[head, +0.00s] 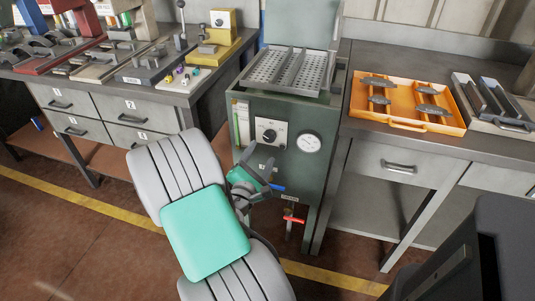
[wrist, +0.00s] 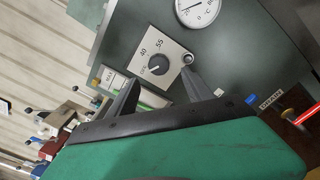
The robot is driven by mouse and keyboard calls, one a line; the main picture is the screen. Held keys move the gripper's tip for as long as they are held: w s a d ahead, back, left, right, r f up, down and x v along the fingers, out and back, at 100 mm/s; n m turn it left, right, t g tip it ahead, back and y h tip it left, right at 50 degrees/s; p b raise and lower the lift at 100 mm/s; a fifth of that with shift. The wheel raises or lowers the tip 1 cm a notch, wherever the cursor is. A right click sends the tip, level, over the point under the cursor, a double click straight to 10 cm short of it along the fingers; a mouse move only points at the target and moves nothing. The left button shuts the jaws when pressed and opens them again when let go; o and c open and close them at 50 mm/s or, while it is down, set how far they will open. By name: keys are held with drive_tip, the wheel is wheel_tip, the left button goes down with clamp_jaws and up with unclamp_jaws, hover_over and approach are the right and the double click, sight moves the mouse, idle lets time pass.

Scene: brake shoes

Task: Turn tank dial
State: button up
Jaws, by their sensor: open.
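The tank dial is a black knob (head: 269,135) on a pale square plate on the front of the green tank (head: 270,106). In the wrist view the dial (wrist: 158,66) shows tilted, with the marks 40 and 55 on its plate; the exact pointer setting is too small to read surely. My gripper (wrist: 161,80) is open and empty, its two dark fingers spread on either side of the dial in that picture. In the head view my gripper (head: 262,175) is below the dial and apart from it.
A round gauge (head: 309,142) sits right of the dial. Below are a blue handle (head: 277,187) and a red drain handle (head: 293,219). A perforated tray (head: 290,70) tops the tank. Benches stand on both sides, the right one bearing an orange tray (head: 408,125).

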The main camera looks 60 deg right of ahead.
sight(268, 139)
drive_tip(key=d, duration=0.4)
drive_tip(key=w+d+p, duration=0.1)
drive_tip(key=d, duration=0.2)
drive_tip(key=shift+d+r, duration=0.1)
drive_tip(key=shift+r, duration=0.05)
drive_tip(key=shift+c, duration=0.5)
clamp_jaws()
